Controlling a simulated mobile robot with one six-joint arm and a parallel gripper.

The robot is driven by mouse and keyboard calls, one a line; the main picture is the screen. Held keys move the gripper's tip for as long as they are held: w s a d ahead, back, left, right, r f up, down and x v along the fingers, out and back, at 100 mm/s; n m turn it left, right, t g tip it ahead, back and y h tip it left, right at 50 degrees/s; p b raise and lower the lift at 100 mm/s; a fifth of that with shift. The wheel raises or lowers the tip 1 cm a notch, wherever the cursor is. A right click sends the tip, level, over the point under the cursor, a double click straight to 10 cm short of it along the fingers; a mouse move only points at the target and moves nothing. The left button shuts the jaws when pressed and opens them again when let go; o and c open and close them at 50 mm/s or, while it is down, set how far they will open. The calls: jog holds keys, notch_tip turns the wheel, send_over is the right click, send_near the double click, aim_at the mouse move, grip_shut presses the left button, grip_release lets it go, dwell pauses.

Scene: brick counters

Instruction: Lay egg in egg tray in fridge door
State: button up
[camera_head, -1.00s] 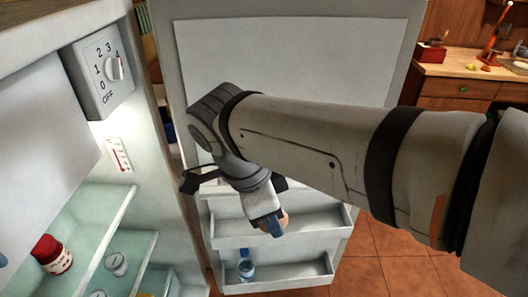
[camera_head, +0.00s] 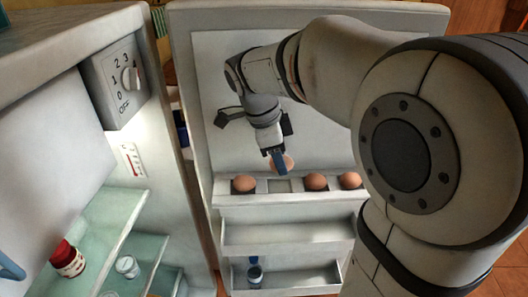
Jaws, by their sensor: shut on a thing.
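The tray holds one egg (camera_head: 244,184) at the left and two eggs (camera_head: 316,181) (camera_head: 350,180) to the right. An empty slot (camera_head: 279,185) shows between them, almost below the held egg. The tray's right end is hidden behind my arm.
Two door shelves (camera_head: 290,233) lie below the tray; the lowest holds a blue-capped bottle (camera_head: 255,272). At left is the fridge interior with a red-capped jar (camera_head: 67,259), a white-lidded jar (camera_head: 127,267) and a dial (camera_head: 130,78).

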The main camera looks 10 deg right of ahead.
jog(key=shift+w+d+f, duration=0.1)
jog(key=shift+w+f, duration=0.2)
jog(key=shift+f, duration=0.2)
jog(key=shift+w+f, duration=0.25)
jog(key=shift+f, duration=0.25)
notch_tip(320, 180, down, 4)
jog(key=shift+f, duration=0.25)
jog(key=shift+w+f, duration=0.2)
jog(key=shift+f, duration=0.05)
